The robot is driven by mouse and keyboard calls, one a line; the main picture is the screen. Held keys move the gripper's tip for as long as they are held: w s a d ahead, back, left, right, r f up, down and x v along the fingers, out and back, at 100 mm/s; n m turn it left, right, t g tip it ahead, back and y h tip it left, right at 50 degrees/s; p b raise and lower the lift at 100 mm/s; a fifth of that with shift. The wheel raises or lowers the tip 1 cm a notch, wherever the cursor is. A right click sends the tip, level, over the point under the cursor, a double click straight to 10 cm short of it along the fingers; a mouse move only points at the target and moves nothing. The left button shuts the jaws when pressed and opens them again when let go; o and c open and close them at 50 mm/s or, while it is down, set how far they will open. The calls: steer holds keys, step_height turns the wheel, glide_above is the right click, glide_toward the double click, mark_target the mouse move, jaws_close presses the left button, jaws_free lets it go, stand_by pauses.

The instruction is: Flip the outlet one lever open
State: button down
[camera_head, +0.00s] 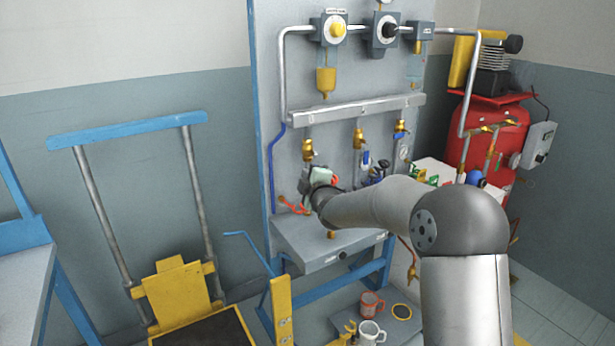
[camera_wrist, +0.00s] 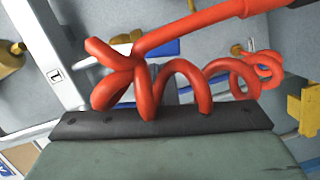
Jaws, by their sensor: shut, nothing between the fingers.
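The outlet one valve (camera_head: 308,151) is the leftmost brass valve under the grey manifold bar in the head view. Its lever is not clear there; my gripper is close below it. In the wrist view a blue-gripped lever (camera_wrist: 167,47) lies beyond a red coiled hose, which partly covers it; it appears to belong to this outlet. My gripper (camera_head: 318,184) is shut and empty, just under the valve and in front of the panel. Its fingertips are hard to make out in both views. I cannot tell whether it touches the lever.
The red coiled hose (camera_wrist: 180,88) crosses close in front of the wrist camera. The manifold bar (camera_head: 357,108) runs above, with a middle valve (camera_head: 359,139) and right valve (camera_head: 400,130). A grey shelf (camera_head: 325,247) is below. A red tank (camera_head: 490,140) stands at right.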

steer(key=shift+f, duration=0.1)
steer(key=n+b, duration=0.1)
steer(key=b, duration=0.3)
steer(key=d+f+n+t+b, duration=0.1)
steer(key=n+b, duration=0.1)
steer(key=b, duration=0.3)
steer(key=shift+w+d+b, duration=0.15)
steer(key=shift+w+b, duration=0.15)
steer(key=shift+w, duration=0.1)
